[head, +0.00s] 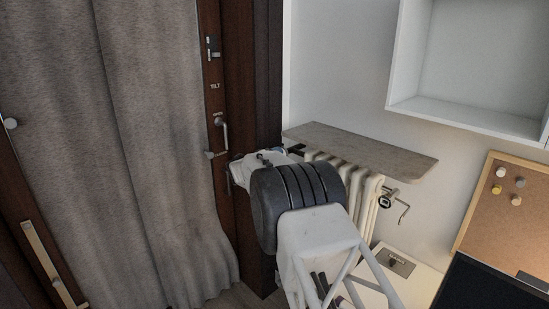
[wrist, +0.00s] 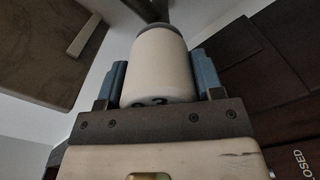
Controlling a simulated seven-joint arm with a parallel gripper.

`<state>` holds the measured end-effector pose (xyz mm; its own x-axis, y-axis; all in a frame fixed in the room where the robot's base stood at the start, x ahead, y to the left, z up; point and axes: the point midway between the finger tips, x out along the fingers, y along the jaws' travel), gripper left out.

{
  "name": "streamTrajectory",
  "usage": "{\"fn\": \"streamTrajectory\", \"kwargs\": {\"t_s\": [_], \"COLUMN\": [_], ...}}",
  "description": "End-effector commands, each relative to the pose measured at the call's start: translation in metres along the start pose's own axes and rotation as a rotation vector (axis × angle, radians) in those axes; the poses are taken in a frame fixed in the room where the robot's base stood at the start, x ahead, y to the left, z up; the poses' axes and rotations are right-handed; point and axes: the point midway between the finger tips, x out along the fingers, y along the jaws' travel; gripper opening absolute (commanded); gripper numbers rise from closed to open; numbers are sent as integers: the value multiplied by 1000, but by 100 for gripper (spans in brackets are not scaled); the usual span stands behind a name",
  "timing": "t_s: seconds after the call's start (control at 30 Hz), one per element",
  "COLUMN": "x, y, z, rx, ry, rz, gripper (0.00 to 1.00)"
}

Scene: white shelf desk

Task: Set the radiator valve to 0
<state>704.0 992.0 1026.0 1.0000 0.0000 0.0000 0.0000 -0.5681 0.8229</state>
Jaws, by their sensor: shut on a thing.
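The radiator valve (wrist: 158,62) is a white, rounded knob with a dark grey collar at its far end. It fills the upper middle of the wrist view. Dark markings, one like a 3, show low on the knob, partly cut off; I cannot tell which setting it is at. My gripper (wrist: 159,84) is shut on the knob, with one blue finger pad on each side. In the head view, my gripper (head: 278,153) is at the left end of the white radiator (head: 369,205), and my arm hides much of that radiator. The valve cannot be made out clearly there.
A stone-like slab (head: 365,147) lies over the radiator, close to my gripper. A dark door frame with a handle (head: 221,132) and a grey curtain (head: 150,150) stand left. A white wall shelf (head: 465,115) and a corkboard (head: 507,215) are at right.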

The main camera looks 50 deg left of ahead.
Motion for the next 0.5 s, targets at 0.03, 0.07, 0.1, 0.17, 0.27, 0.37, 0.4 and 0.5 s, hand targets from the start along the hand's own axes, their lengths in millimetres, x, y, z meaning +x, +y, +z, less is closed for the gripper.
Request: {"fn": "streamTrajectory", "kwargs": {"t_s": [0.03,0.07,0.1,0.17,0.27,0.37,0.4,0.5], "x": [0,0,0,0,0,0,0,0], "y": [0,0,0,0,0,0,0,0], "z": [0,0,0,0,0,0,0,0], "rx": [0,0,0,0,0,0,-1,-1], "ry": [-1,-1,-1,-1,0,0,0,0], "rz": [0,0,0,0,0,0,0,0], "gripper": [37,37,37,68,84,86,86,86]}}
